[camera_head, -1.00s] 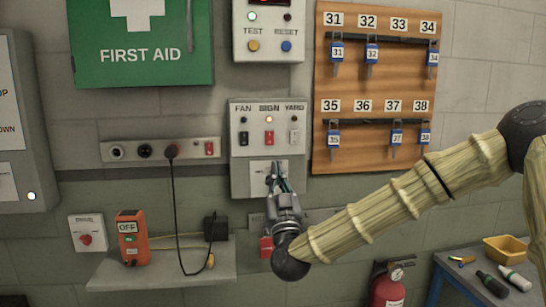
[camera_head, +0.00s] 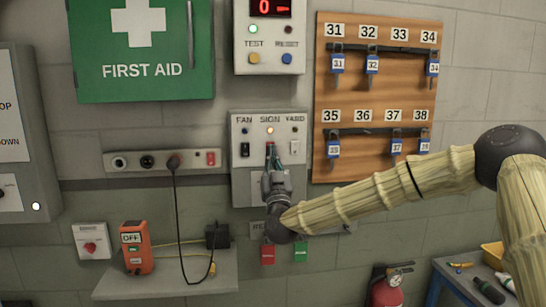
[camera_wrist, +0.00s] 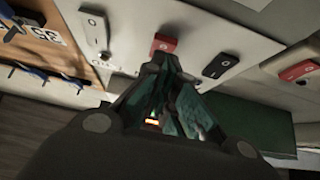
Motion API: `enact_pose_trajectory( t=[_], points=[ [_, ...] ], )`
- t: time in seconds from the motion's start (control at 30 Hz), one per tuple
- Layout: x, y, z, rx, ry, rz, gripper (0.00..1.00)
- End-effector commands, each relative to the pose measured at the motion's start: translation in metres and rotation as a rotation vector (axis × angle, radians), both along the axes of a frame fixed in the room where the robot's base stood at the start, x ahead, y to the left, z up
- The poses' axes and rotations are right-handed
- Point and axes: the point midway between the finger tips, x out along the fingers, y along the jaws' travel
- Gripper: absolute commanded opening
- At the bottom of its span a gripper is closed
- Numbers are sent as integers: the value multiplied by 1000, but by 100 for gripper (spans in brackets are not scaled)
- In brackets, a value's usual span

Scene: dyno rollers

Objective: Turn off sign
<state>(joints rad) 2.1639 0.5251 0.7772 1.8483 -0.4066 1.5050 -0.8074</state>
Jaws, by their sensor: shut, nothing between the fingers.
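The grey control panel (camera_head: 240,185) carries three switches labelled FAN, SIGN and YARD. The SIGN switch is a red rocker (camera_wrist: 165,43); in the head view only its upper part shows above my fingertips. The small lamp (camera_head: 270,131) above it glows orange. My gripper (camera_head: 271,163) is shut and empty, pointing up at the panel, with its fingertips at the lower end of the red rocker. In the wrist view the fingertips (camera_wrist: 173,63) are just below the rocker; I cannot tell whether they touch it.
The black FAN switch (camera_head: 244,150) and the pale YARD switch (camera_head: 294,147) flank the red one closely. A key board (camera_head: 375,100) hangs to the right. A socket strip (camera_head: 130,162) is to the left, above a shelf (camera_head: 170,286) with an orange device (camera_head: 137,248).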

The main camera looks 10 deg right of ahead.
Motion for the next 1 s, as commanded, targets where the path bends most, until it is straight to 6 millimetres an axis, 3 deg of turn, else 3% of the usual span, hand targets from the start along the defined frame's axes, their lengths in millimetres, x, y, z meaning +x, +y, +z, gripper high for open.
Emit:
enact_pose_trajectory(
  t=[0.8, 1.0],
  points=[
    [11, -1, -10, 0, -56, -4, 0],
    [11, -1, -4, 1, -65, -3, 0]
  ],
)
